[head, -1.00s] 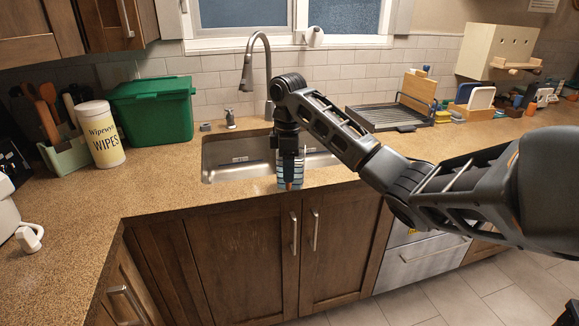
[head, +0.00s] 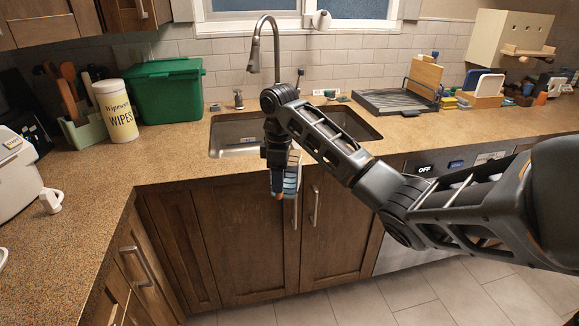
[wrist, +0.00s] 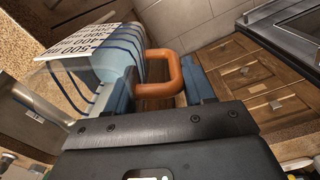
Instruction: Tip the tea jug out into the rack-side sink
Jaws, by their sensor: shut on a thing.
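The tea jug (head: 292,172) has blue bands, a white label with numbers and an orange handle. In the wrist view the jug (wrist: 105,60) is at upper left, with its handle (wrist: 172,70) between my fingers. My gripper (head: 278,190) is shut on the handle; in the wrist view it (wrist: 162,92) hides part of it. In the head view the jug hangs at the counter's front edge, overlapping the cabinet doors, close to upright. The sink's left basin (head: 236,130) is behind it. The rack-side right basin (head: 358,125) is partly hidden by my arm.
A tall faucet (head: 276,45) rises behind the sink. The dark dish rack (head: 392,102) stands right of it, with a wooden board (head: 426,78). A green bin (head: 163,92) and a wipes canister (head: 116,112) stand left. Counter (head: 440,125) right of the sink is clear.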

